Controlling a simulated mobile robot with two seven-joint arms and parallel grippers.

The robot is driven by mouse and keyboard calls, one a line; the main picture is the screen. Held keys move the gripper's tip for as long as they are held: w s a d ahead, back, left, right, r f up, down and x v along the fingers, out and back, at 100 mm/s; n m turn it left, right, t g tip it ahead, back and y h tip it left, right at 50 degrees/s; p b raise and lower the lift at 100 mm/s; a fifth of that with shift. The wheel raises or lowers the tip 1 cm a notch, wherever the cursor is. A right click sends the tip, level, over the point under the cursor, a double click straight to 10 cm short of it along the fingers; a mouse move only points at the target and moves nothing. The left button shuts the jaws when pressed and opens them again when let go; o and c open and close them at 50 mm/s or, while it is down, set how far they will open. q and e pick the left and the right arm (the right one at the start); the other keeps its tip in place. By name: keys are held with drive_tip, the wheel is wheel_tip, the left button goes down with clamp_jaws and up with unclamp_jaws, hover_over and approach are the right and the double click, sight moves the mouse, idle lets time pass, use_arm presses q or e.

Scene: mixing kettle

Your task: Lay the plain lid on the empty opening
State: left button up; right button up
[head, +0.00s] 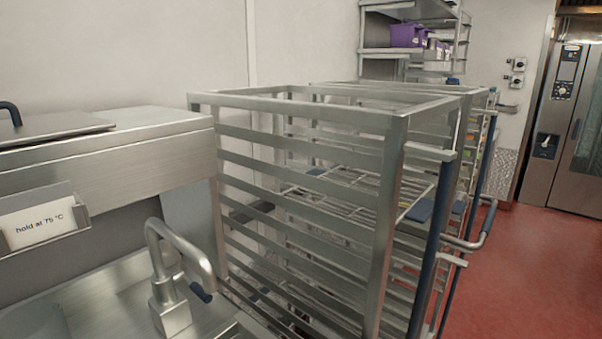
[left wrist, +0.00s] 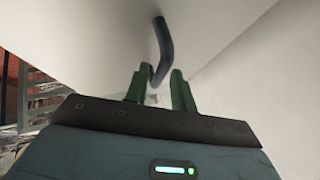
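A flat steel lid (head: 50,128) lies on the raised steel unit at the far left of the head view. Its dark blue handle (head: 10,112) is cut by the picture edge. I cannot tell whether this is the plain lid, and no empty opening can be made out. In the left wrist view my left gripper (left wrist: 157,71) has its two green fingers apart. A dark blue bent handle (left wrist: 163,48) shows between and beyond the fingertips, against a pale surface. I see a gap on its sides; contact is not visible. My right gripper is not in view.
A sign reading "hold at 75 °C" (head: 38,226) is on the unit's front. A steel tap (head: 172,275) stands over the counter below. A tall steel rack trolley (head: 390,215) fills the middle. Red floor (head: 530,265) is clear at right, before an oven (head: 580,130).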

use_arm(q)
clamp_jaws()
drive_tip(key=shift+r, duration=0.2)
drive_tip(key=shift+r+p, duration=0.3)
drive_tip(key=shift+r, duration=2.15)
drive_tip(key=shift+d+f, duration=0.1)
